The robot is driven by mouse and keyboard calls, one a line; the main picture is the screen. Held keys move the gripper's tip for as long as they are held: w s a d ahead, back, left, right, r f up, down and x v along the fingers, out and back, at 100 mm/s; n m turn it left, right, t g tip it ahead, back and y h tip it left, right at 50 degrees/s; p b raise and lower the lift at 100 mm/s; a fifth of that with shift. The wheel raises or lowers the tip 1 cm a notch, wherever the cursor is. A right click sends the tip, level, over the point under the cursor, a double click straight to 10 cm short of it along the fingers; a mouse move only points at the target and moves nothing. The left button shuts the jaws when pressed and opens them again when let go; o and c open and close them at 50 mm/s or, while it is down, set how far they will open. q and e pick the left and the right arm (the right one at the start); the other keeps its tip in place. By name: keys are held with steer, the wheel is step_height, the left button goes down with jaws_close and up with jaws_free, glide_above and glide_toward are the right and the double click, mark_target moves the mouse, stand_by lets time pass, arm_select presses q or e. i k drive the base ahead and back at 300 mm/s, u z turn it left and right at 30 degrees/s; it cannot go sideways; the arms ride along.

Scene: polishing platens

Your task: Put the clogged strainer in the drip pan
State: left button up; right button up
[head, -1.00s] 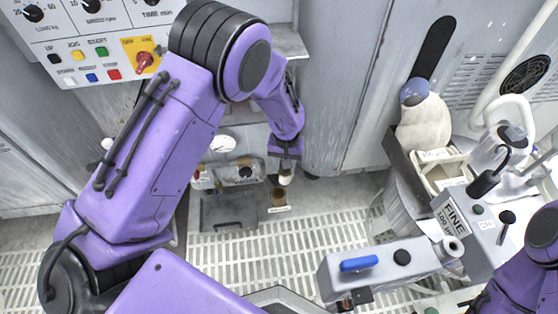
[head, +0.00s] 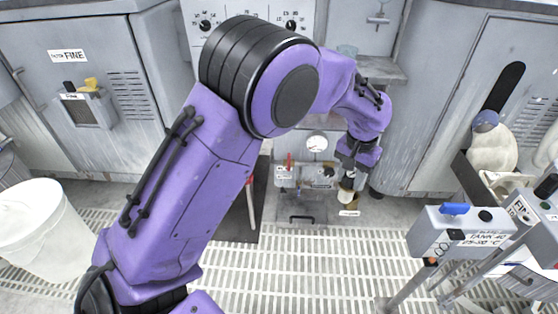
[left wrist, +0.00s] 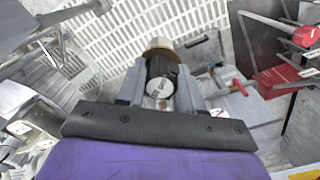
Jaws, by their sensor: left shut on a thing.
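A grey pan (head: 300,213), likely the drip pan, sits on the floor left of the gripper. My right gripper is out of view.
A round gauge (head: 316,143) and a red valve handle (head: 289,160) are close left of the gripper. A dark mat (head: 238,218) lies farther left. A white bucket (head: 40,230) stands at far left. The slatted floor (head: 330,260) in front is open.

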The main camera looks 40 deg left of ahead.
mark_target(308, 214)
steer(key=k, duration=0.7)
steer(key=u, duration=2.1)
steer(key=i, duration=1.6)
steer(key=z, duration=2.6)
steer(key=i, duration=0.5)
